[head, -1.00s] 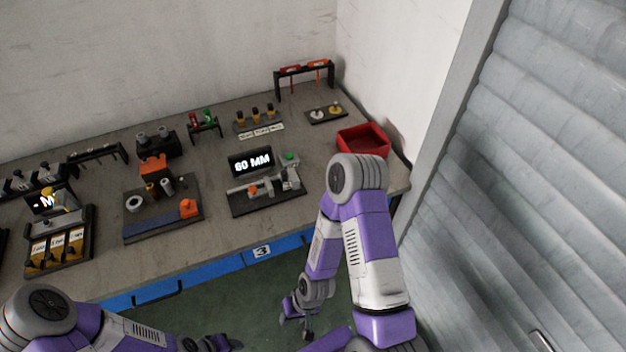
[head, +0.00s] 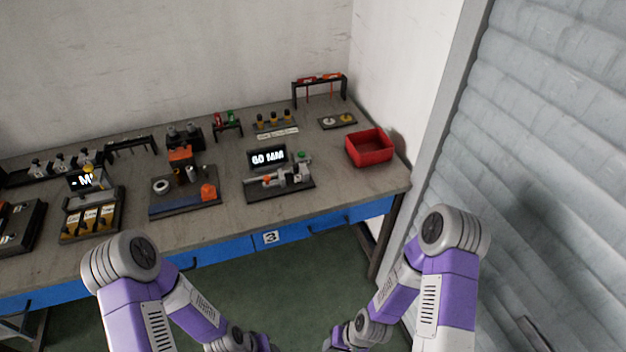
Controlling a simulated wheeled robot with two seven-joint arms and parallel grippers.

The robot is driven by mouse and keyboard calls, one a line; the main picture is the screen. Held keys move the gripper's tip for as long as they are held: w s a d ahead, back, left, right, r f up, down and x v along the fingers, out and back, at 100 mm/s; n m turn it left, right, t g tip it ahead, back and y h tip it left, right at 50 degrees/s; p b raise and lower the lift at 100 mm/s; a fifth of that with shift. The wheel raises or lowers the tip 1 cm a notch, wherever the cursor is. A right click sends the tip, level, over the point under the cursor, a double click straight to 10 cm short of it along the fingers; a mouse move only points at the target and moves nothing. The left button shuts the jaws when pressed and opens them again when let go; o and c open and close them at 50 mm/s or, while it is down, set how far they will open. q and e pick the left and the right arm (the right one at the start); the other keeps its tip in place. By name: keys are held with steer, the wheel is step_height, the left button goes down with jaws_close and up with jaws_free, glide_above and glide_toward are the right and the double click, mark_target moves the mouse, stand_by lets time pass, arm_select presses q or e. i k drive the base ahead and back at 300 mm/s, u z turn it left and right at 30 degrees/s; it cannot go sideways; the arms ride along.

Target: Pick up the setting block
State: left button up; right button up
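Several small dark-and-yellow pieces (head: 274,120) stand in a row on a small rack at the back of the bench, behind white label strips (head: 278,134). The label text is too small to read, and I cannot tell for sure which piece is the setting block. A grey fixture (head: 282,178) with a display (head: 267,157) reading "60 MM" stands in front of them. Both my arms are low in front of the bench. The left (head: 262,343) and right (head: 336,343) arm ends are at the bottom edge, apart from everything on the bench, and their fingers cannot be made out.
A red bin (head: 369,148) stands at the bench's right end. A fixture with orange parts (head: 185,192) and a tray with yellow cards (head: 92,218) are to the left. A hanging rack (head: 320,80) stands at the back. A grey shutter (head: 545,190) is close on the right.

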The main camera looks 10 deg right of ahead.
mark_target(296, 174)
steer(key=z, duration=0.05)
steer(key=i, duration=0.5)
steer(key=z, duration=0.1)
steer(key=k, duration=0.4)
steer(key=u, duration=1)
steer(key=i, duration=0.25)
steer(key=u, duration=0.05)
